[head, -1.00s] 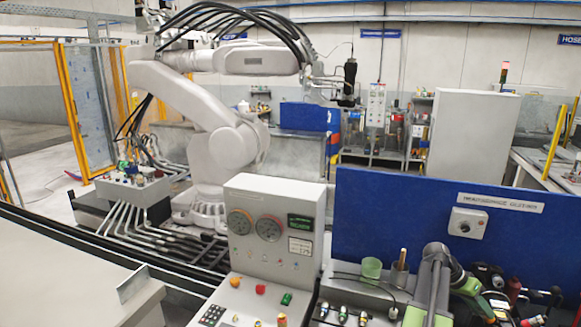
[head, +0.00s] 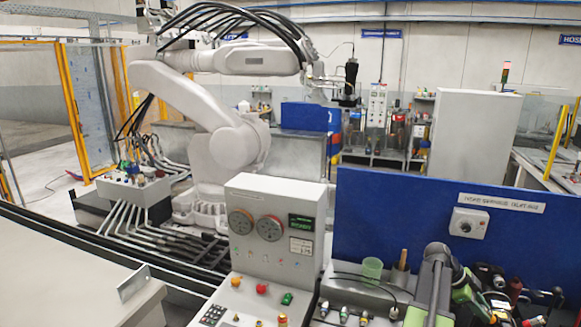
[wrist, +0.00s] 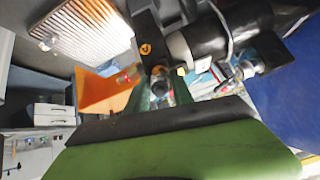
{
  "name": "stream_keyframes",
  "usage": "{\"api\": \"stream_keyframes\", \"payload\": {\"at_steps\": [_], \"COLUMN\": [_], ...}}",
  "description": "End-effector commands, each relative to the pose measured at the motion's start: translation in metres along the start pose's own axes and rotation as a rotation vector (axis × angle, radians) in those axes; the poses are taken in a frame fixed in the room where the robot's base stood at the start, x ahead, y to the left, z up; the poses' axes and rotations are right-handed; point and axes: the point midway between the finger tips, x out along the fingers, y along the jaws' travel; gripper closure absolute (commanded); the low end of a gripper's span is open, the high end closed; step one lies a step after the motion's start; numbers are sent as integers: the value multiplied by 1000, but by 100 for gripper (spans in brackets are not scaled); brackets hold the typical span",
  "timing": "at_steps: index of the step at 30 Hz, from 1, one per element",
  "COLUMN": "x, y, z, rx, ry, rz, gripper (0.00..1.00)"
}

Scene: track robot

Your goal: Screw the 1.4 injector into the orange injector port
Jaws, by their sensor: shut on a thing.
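My gripper (wrist: 160,88) shows in the wrist view beyond its green and black body, its greenish fingers shut on a small part with a dark round end (wrist: 160,84). I take this part for the injector; its label cannot be read, so I cannot tell if it is the 1.4 one. In the head view my grey and green arm stands at the lower right, and its fingertips cannot be made out. An orange ring-like mark (wrist: 145,49) shows on a dark part just above the fingers in the wrist view; I cannot tell if it is the orange port.
Several small coloured fittings (head: 343,314) stand on the grey bench by a green cup (head: 372,269). A control console (head: 272,225) stands left of them, and a blue panel (head: 400,220) rises behind. An orange tray-like thing (wrist: 98,95) is left of the fingers.

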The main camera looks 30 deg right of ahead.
Motion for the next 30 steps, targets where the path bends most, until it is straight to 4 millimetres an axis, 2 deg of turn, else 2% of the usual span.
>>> {"api": "stream_keyframes", "payload": {"at_steps": [3, 6, 17, 20, 30], "x": [0, 0, 0, 0, 1], "y": [0, 0, 0, 0, 0], "z": [0, 0, 0, 0, 0], "rx": [197, 279, 290, 348, 1023], "ry": [0, 0, 0, 0, -1], "rz": [0, 0, 0, 0, 0], "gripper": [100, 100, 100, 100, 100]}}
